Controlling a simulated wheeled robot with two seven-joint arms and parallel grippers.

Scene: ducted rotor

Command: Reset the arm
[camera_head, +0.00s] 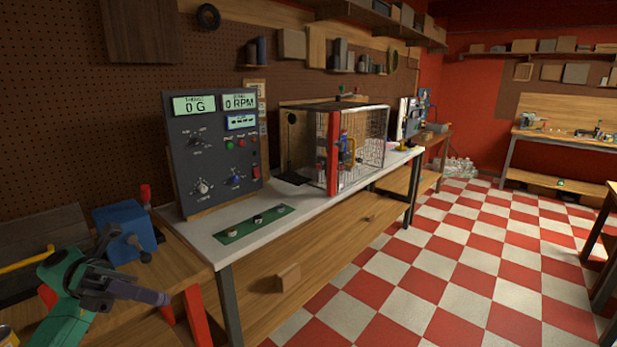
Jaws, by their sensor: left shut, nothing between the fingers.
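My left gripper (162,297) is at the lower left, dark grey, on a green arm that comes in from the bottom left. Its fingers are together, pointing right with nothing between them. It is in front of the wooden bench, below a blue vise (128,232); whether it touches the bench I cannot tell. My right gripper is not in view. A dark control panel (213,150) reads 0 G and 0 RPM. To its right, a wire cage (374,140) with a red upright post (333,155) stands on a white-topped bench (305,200); parts inside are partly hidden by the mesh.
A green strip (254,224) with small parts lies on the white top's front edge. A wooden block (288,277) is below it. The checkered floor (450,270) is open to the right. Another bench (560,138) stands at the far right, with bottles (460,168) on the floor behind.

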